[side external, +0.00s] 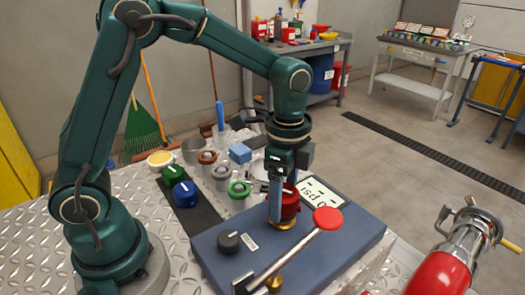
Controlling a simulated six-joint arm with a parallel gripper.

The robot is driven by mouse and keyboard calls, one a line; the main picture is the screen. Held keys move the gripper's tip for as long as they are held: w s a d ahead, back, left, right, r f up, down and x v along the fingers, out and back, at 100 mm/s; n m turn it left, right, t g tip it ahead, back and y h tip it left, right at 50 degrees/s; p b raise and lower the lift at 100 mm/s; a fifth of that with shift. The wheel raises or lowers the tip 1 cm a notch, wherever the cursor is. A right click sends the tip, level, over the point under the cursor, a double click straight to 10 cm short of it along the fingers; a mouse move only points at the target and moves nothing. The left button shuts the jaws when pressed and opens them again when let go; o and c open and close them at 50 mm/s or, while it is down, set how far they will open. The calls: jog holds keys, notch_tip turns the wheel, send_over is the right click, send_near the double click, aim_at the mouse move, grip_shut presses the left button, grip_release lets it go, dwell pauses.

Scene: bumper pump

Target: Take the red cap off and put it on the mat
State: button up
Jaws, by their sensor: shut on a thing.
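The red cap (291,205) is on a brass fitting (281,223) on the blue pump box (335,240). My gripper (283,204) points down over it and is shut on it. The fingers hide part of the cap, and I cannot tell whether it is still seated on the fitting. A dark mat (206,217) lies on the metal plate left of the box. A green cap (174,175) and a blue cap (187,193) stand on or at the edge of the mat.
A lever with a red knob (327,218) rises close to the right of my gripper. A black knob (229,241) is on the box. Several jars, one with a green ring (239,189), stand behind the mat. A red cylinder (440,275) is at the right.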

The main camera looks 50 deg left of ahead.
jog(key=n, duration=0.5)
dwell(0.4)
jog(key=shift+n, duration=0.8)
jog(key=n, duration=0.3)
jog(key=shift+n, duration=0.4)
jog(key=shift+n, duration=1.2)
jog(key=shift+r, duration=0.15)
